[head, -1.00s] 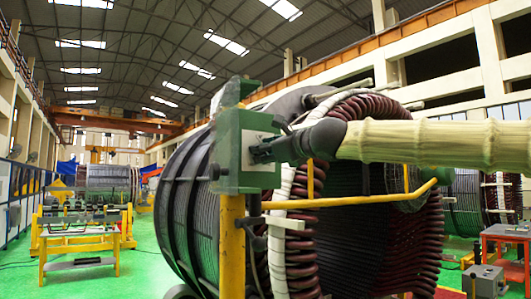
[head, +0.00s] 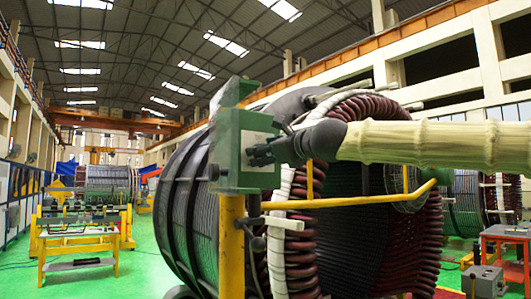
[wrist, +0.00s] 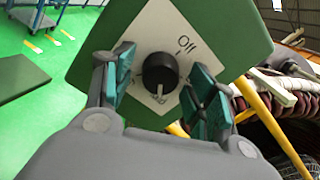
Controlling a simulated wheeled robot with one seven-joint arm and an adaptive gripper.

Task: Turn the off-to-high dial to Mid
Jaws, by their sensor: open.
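The off-to-high dial (wrist: 159,73) is a round black knob on a white plate (wrist: 141,94) on the green box. In the wrist view, the word "Off" stands above and to the right of the knob; other labels cannot be made out. A small light-coloured piece shows at the knob's lower edge. My gripper (wrist: 158,66) is open, with one teal-padded finger on each side of the knob. Whether the pads touch it cannot be told. In the head view, my gripper (head: 262,150) is at the white plate on the green box (head: 228,140) and hides the dial.
The green box sits on a yellow post (head: 231,250) with a yellow rail (head: 350,201) running right. A large wound stator (head: 185,200) stands close behind. A yellow-framed bench (head: 80,240) stands at left on open green floor.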

